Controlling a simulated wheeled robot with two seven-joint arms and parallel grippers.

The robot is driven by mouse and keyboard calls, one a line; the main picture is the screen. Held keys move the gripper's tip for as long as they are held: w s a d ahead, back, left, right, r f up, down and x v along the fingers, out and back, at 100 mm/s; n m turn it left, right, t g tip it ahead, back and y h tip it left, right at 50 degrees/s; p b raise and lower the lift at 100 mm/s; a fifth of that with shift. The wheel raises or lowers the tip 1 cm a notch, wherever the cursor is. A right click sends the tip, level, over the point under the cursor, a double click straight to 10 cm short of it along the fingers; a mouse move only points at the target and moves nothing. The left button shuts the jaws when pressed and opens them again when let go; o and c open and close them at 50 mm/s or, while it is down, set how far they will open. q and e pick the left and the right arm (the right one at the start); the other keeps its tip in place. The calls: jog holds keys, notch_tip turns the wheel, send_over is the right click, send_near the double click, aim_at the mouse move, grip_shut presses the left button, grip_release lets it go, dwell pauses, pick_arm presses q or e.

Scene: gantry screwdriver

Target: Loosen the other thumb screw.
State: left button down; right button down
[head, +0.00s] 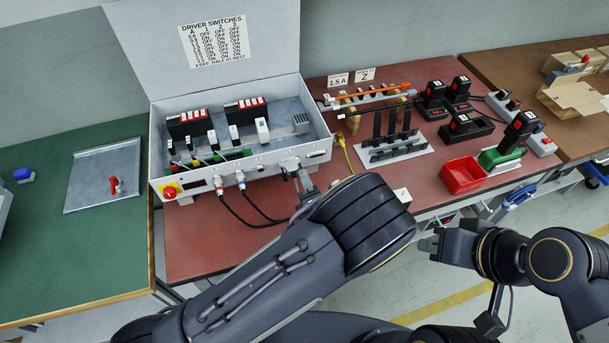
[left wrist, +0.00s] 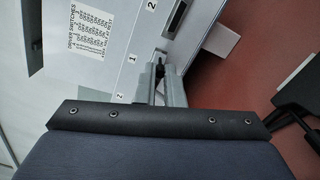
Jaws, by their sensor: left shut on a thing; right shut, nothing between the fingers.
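The grey control box (head: 240,175) stands open on the red bench, its lid upright with a driver switches table. My left gripper (head: 303,178) is at the box's front face, right of the cable plugs. In the left wrist view its fingers (left wrist: 160,72) are closed together against the box face, beside labels 1 and 2. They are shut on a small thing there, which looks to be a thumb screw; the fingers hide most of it. I cannot make out the other thumb screw. My right gripper (head: 431,248) is shut and empty, in front of the bench edge.
Two black cables (head: 235,208) hang from the box front, left of my left gripper. A red emergency stop (head: 170,191) sits at its front left corner. A red bin (head: 463,175), black battery-like blocks and a tool rack (head: 390,150) stand to the right.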

pick_arm(q)
jog(key=shift+f+n+b, duration=0.3)
jog(key=shift+n+b, duration=0.25)
jog(key=shift+n, duration=0.35)
jog(key=shift+r+n+b, duration=0.15)
jog(key=shift+n+b, duration=0.4)
jog(key=shift+n, duration=0.45)
jog(key=n+b, duration=0.3)
jog(key=shift+n, duration=0.7)
jog(key=n+b, duration=0.3)
jog(key=b, duration=0.1)
jog(key=shift+f, duration=0.2)
jog(key=shift+r+n+b, duration=0.15)
jog(key=shift+n+b, duration=0.15)
jog(key=shift+n, duration=0.3)
jog(key=shift+r, duration=0.2)
jog(key=c, duration=1.8)
grip_release()
jog(key=shift+o, duration=0.2)
